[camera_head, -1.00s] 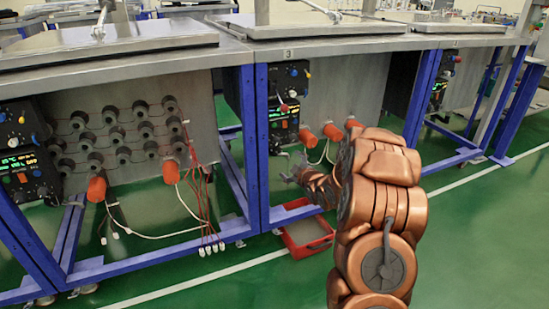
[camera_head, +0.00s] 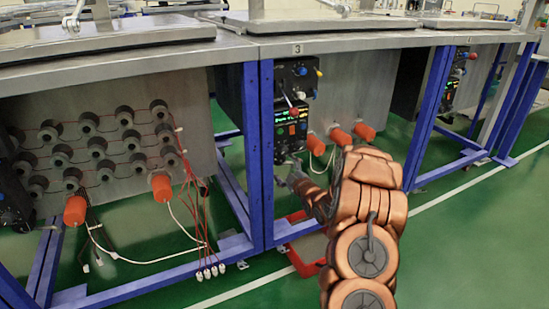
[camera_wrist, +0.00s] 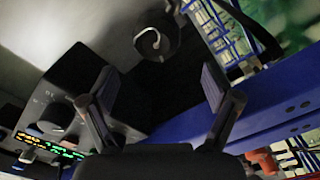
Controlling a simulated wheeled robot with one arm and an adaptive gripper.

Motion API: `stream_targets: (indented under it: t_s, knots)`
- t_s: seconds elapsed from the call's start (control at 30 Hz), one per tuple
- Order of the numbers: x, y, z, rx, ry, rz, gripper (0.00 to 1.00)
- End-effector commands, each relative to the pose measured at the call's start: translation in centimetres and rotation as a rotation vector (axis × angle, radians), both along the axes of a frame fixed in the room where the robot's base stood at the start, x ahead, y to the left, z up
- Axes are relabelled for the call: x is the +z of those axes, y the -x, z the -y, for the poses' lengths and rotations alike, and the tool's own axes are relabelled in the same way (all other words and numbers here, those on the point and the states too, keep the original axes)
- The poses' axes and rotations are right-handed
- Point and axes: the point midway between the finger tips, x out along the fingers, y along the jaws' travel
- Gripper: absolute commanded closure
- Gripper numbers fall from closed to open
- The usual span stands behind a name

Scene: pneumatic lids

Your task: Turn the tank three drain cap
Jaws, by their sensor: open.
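Tank three (camera_head: 340,41) stands in the middle of the head view, with a "3" on its front edge. My copper arm reaches in front of it. My gripper (camera_head: 287,168) is just below the tank's control panel (camera_head: 292,112); it looks small and partly blends into the background. In the wrist view my gripper (camera_wrist: 160,88) is open, with nothing between its fingers. A round dark fitting (camera_wrist: 154,42) with a pale bar, likely the drain cap, lies beyond the fingertips, roughly centred between them and apart from them. I cannot make it out in the head view.
The lit panel (camera_wrist: 45,146) is close to the left finger, and a blue frame beam (camera_wrist: 255,112) is close on the right. Orange caps (camera_head: 340,136) stick out of the tank's lower front. A red tray (camera_head: 300,258) lies on the floor, partly behind my arm.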

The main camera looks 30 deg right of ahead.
Motion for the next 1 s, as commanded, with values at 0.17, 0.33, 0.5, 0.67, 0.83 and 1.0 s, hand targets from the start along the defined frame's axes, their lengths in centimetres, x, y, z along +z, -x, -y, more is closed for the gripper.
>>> stream_targets:
  t_s: [0.17, 0.33, 0.5, 0.67, 0.83, 1.0]
  knots:
    - [-0.1, -1.5, 0.6, -0.006, 0.002, 0.005, 0.12]
    - [-0.3, -3.6, 0.9, -0.008, 0.0, 0.0, 0.12]
    - [-0.2, -5.5, 0.9, -0.005, 0.0, 0.002, 0.12]
    - [-0.1, -6.7, 1.0, -0.005, 0.001, 0.0, 0.12]
    - [0.0, -7.3, 1.0, -0.005, 0.0, 0.001, 0.12]
    - [0.0, -7.3, 0.9, -0.004, 0.0, 0.0, 0.12]
